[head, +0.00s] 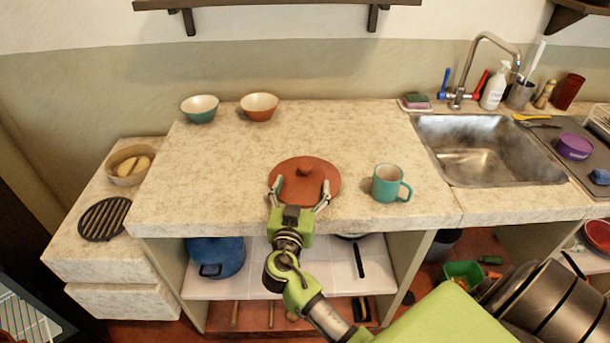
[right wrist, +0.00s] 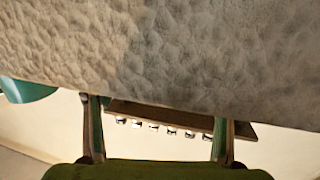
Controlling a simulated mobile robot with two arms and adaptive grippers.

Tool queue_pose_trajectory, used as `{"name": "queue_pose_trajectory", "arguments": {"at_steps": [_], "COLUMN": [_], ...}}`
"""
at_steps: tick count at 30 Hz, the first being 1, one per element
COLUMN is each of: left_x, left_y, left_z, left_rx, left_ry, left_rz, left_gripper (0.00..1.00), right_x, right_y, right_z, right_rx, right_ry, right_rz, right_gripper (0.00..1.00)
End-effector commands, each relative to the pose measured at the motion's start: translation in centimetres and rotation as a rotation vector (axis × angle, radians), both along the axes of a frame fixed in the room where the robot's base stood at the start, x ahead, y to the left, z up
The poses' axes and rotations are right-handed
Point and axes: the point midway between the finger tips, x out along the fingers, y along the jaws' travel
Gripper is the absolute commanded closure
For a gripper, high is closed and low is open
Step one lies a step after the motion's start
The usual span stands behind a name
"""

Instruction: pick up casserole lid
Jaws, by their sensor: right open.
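The casserole lid (head: 306,166) is a round terracotta disc with a small knob in its middle. It lies on the stone counter near the front edge. My right gripper (head: 300,192) is open, in front of the lid. Its two fingers point away from me and overlap the lid's near part in the head view. Whether they touch the lid, or how high they are, I cannot tell. In the right wrist view the fingers (right wrist: 157,135) stand wide apart with nothing between them, and I cannot make out the lid. My left gripper is not in view.
A teal mug (head: 386,184) stands right of the lid. A green bowl (head: 200,109) and an orange bowl (head: 259,106) stand at the back left of the counter (head: 220,160). The sink (head: 480,160) is at the right. A blue pot (head: 215,257) sits on the shelf below.

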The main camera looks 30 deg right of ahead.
Motion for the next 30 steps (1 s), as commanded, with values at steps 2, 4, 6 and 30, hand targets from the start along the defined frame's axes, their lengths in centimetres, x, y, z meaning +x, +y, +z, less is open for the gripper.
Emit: {"name": "queue_pose_trajectory", "arguments": {"at_steps": [2,4,6,30], "left_x": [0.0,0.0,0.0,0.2], "left_y": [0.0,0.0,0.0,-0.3], "left_z": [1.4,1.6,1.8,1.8], "left_rx": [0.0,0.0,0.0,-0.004], "left_ry": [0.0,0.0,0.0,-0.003], "left_rz": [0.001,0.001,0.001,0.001], "left_gripper": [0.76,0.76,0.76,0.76], "right_x": [1.0,1.7,2.2,2.6], "right_y": [-0.9,-1.5,-2.0,-2.4], "right_z": [0.8,0.6,0.4,-0.2], "right_rx": [-0.004,-0.004,-0.002,0.003], "right_ry": [0.001,0.001,0.001,0.006], "right_rz": [-0.001,0.0,0.001,0.0], "right_gripper": [0.26,0.26,0.26,1.0]}}
